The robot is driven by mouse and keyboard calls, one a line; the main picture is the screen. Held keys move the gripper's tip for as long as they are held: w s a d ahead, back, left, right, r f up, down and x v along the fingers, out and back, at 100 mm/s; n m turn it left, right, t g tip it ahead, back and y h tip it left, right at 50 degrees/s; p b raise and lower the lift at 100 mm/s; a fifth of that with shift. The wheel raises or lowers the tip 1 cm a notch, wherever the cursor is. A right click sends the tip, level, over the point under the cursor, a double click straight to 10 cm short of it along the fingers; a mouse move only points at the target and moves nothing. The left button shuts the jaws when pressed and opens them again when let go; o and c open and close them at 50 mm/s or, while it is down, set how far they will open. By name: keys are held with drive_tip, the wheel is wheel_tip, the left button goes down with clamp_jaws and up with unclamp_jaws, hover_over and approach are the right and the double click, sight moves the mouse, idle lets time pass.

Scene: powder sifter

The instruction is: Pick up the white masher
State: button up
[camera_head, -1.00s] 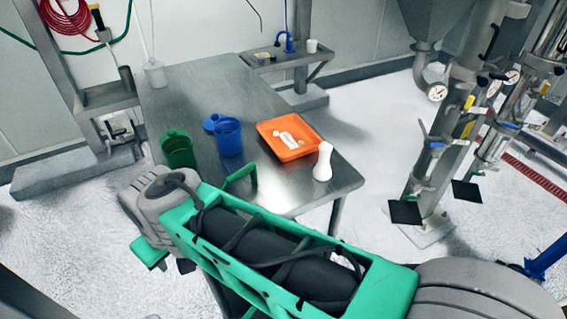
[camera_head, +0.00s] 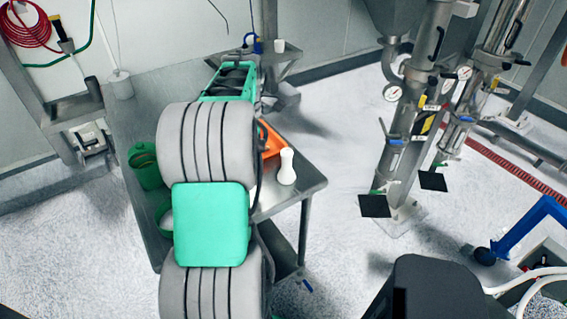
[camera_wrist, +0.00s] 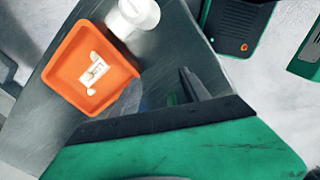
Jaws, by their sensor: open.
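The white masher (camera_head: 287,167) stands upright near the right edge of the metal table (camera_head: 300,187), beside the orange tray (camera_head: 270,137). In the wrist view it is the rounded white thing (camera_wrist: 137,15) at the top, partly cut off by the frame, by the tray's corner. My gripper (camera_wrist: 160,92) is open, its fingers apart and empty, with the masher beyond the fingertips toward the top of the picture. In the head view my arm hides the gripper.
The orange tray (camera_wrist: 55,62) holds a small white item (camera_wrist: 96,70). A green container (camera_head: 145,168) stands at the table's left side. My arm covers the table's middle and hides the blue cup. A side stand with a small white cup (camera_head: 279,45) is behind.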

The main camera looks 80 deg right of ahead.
hover_over(286, 165)
drive_tip(key=shift+w+d+f, duration=0.4)
drive_tip(key=shift+w+f, duration=0.05)
drive_tip(key=shift+f, duration=0.05)
drive_tip(key=shift+n, duration=0.3)
drive_tip(key=f+p, duration=0.1)
drive_tip(key=f, duration=0.4)
drive_tip(key=f+p, duration=0.1)
drive_tip(key=f, duration=0.1)
drive_tip(key=shift+s+d+f+p, duration=0.25)
drive_tip(key=shift+d+f+p, duration=0.05)
drive_tip(key=shift+d+f, duration=0.1)
drive_tip(key=shift+c, duration=0.5)
clamp_jaws()
